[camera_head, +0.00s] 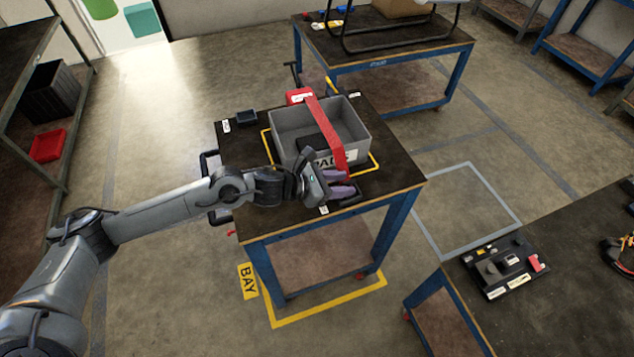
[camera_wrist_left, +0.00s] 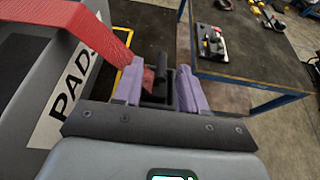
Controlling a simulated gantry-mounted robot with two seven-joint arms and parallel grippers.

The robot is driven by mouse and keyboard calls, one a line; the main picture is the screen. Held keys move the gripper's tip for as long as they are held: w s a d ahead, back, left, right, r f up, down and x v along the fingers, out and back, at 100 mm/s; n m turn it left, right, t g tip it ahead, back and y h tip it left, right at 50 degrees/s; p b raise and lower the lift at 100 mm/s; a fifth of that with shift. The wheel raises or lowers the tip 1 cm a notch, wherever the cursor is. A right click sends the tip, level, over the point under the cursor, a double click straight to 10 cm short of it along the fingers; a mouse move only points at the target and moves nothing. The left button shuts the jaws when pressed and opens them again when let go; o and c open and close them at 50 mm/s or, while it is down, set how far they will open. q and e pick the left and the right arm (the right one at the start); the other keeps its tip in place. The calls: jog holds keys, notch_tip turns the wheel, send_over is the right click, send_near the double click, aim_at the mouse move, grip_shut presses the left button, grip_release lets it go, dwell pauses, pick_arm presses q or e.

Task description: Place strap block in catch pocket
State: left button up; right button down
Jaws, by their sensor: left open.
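A red strap (camera_head: 328,130) runs across the grey bin marked PADS (camera_head: 355,125), from a red block (camera_head: 299,96) at its back rim down over its front side. My left gripper (camera_head: 340,188) is open at the bin's front right, with purple fingers. In the left wrist view the fingers (camera_wrist_left: 160,90) stand apart, with a small red piece (camera_wrist_left: 148,77) and a dark cylinder between and beyond them. A black pocket-like tray (camera_head: 350,197) lies beneath the gripper, mostly hidden. I cannot tell whether the red piece is the strap block or whether it sits in the tray.
The bin stands on a dark cart top (camera_head: 385,187) with yellow tape around it. Another table (camera_head: 560,260) at the right holds a black board (camera_head: 505,265). A rear table (camera_head: 400,45) bears a black frame.

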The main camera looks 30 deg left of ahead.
pick_arm(q)
jog(key=v, duration=0.7)
jog(key=shift+s+a+r, duration=0.1)
jog(key=shift+s+a, duration=0.05)
jog(key=s+d+f+n+y, duration=0.2)
jog(key=s+d+f+n, duration=0.2)
jog(key=n, duration=0.7)
jog(key=s+d+f+n+y, duration=0.3)
jog(key=s+n, duration=0.1)
jog(key=n, duration=0.7)
jog(key=s+a+f+n+g+y, duration=0.1)
jog(key=s+a+f+n+g, duration=0.1)
jog(key=s+n, duration=0.6)
jog(key=s+a+f+n+g+y, duration=0.1)
jog(key=s+a+f+n+g, duration=0.1)
jog(key=s+f+n+g, duration=0.3)
jog(key=s+n, duration=0.4)
jog(key=n, duration=0.2)
jog(key=shift+s+n+y, duration=0.15)
jog(key=shift+n+y, duration=0.15)
jog(key=shift+y, duration=0.1)
jog(key=shift+a, duration=0.1)
notch_tip(320, 180, up, 33)
jog(key=p, duration=3.3)
